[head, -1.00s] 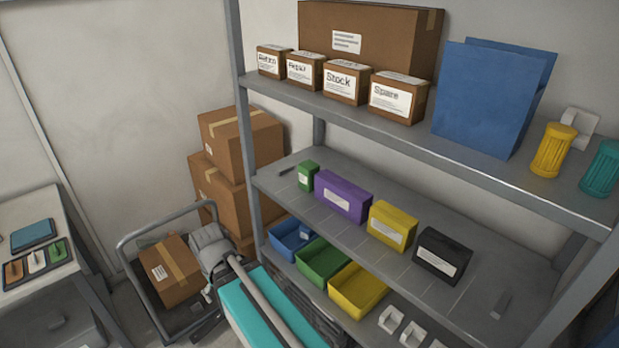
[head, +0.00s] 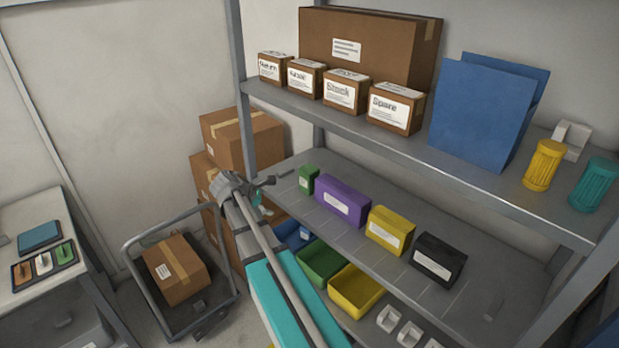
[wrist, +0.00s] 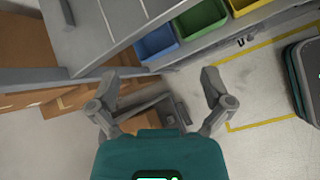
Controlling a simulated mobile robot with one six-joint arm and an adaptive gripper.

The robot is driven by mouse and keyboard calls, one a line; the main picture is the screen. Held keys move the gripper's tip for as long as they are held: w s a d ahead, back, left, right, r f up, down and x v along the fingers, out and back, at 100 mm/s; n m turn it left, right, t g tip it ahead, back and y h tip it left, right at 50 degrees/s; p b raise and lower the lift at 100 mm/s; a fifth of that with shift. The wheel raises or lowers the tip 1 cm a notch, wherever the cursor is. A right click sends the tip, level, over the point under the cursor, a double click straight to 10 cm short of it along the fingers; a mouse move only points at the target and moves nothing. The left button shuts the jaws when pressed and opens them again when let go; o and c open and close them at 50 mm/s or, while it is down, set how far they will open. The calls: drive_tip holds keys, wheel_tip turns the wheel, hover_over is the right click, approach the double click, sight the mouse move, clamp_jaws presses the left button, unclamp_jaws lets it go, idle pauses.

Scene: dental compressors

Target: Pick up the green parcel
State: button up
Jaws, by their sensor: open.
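The green parcel (head: 309,179) is a small green box with a white label. It stands upright at the left end of the middle shelf (head: 345,235), left of a purple parcel (head: 342,201). My gripper (head: 274,191) is open and empty, just left of the green parcel near the shelf's left end, apart from it. In the wrist view my gripper's fingers (wrist: 160,88) are spread with nothing between them. The green parcel cannot be made out in the wrist view.
Yellow (head: 390,230) and black (head: 438,260) parcels stand further right on the shelf. A grey rack post (head: 240,90) rises beside my gripper. Blue, green (head: 322,262) and yellow bins sit below. A cart with a brown carton (head: 175,269) stands at left.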

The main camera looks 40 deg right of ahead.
drive_tip(key=w+d+r+n+h, duration=0.1)
drive_tip(key=w+d+r+n, duration=0.1)
drive_tip(key=d+r+n, duration=0.1)
drive_tip(key=w+d+r+n+h+p, duration=0.1)
drive_tip(key=w+d+r+n+h, duration=0.1)
drive_tip(key=d, duration=0.4)
drive_tip(key=shift+w+r+n, duration=0.45)
drive_tip(key=shift+r+n, duration=0.05)
drive_tip(key=shift+r, duration=0.1)
drive_tip(key=shift+d, duration=0.15)
drive_tip(key=b, duration=0.4)
approach(308, 169)
drive_tip(key=d+f, duration=0.3)
drive_tip(key=shift+w+d+f, duration=0.2)
drive_tip(key=shift+w+f, duration=0.1)
drive_tip(key=shift+f, duration=0.05)
drive_tip(key=shift+d+f, duration=0.1)
drive_tip(key=shift+d, duration=0.25)
drive_tip(key=shift+d, duration=0.1)
drive_tip(key=shift+d+f, duration=0.2)
drive_tip(key=shift+d, duration=0.45)
drive_tip(key=shift+r+b+x, duration=0.15)
drive_tip(key=shift+b+x, duration=0.2)
drive_tip(key=shift+x, duration=0.55)
drive_tip(key=shift+r+b+x, duration=0.15)
drive_tip(key=shift+b+x, duration=0.15)
drive_tip(key=shift+x, duration=0.65)
drive_tip(key=shift+d, duration=0.15)
